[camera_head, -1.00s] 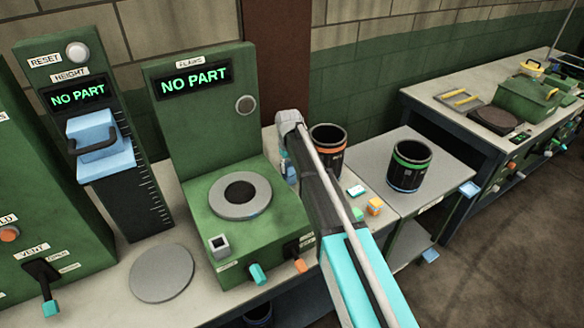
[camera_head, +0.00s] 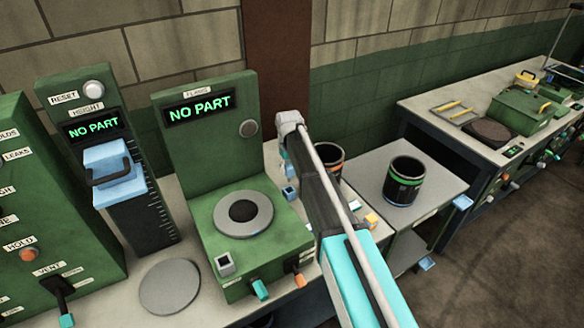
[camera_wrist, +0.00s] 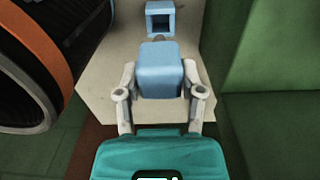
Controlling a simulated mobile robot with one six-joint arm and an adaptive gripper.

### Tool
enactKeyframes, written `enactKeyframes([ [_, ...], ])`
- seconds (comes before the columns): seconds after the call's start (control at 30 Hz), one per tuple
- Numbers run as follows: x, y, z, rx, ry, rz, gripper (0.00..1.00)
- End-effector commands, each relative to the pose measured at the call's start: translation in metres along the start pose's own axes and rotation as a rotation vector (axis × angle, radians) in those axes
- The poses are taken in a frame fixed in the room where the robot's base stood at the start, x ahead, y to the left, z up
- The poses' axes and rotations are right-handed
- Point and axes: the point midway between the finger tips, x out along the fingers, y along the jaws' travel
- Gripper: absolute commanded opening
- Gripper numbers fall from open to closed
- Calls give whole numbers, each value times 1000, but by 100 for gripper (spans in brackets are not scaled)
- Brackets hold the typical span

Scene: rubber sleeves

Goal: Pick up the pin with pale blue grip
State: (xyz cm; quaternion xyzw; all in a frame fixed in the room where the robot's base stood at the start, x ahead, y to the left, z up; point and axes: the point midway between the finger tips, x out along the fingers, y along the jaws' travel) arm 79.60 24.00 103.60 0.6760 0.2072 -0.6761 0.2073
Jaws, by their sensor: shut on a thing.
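The pin with pale blue grip (camera_wrist: 159,72) is between the fingers of my gripper (camera_wrist: 159,84) in the wrist view. The fingers are shut on the block-shaped grip from both sides. The pin's shaft is mostly hidden behind the grip. A pale blue square holder (camera_wrist: 160,18) with a dark hollow lies just beyond the grip. The holder also shows as a small blue block (camera_head: 290,193) in the head view, below my gripper. My arm hides much of the gripper there.
A black bin with an orange band (camera_head: 331,160) stands close right of my gripper. A black bin with a green band (camera_head: 405,181) is farther right. The green flaws machine (camera_head: 226,150) stands close on the left. A round grey plate (camera_head: 170,286) lies on the bench.

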Motion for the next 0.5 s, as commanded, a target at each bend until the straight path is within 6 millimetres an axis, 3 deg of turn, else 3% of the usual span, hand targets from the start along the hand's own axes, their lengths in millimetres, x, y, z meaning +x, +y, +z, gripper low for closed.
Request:
enactKeyframes([
  [0.2, -17, 0, 0, 0, 0, 0, 2],
  [0.5, -22, 0, 0, 0, 0, 0, 2],
])
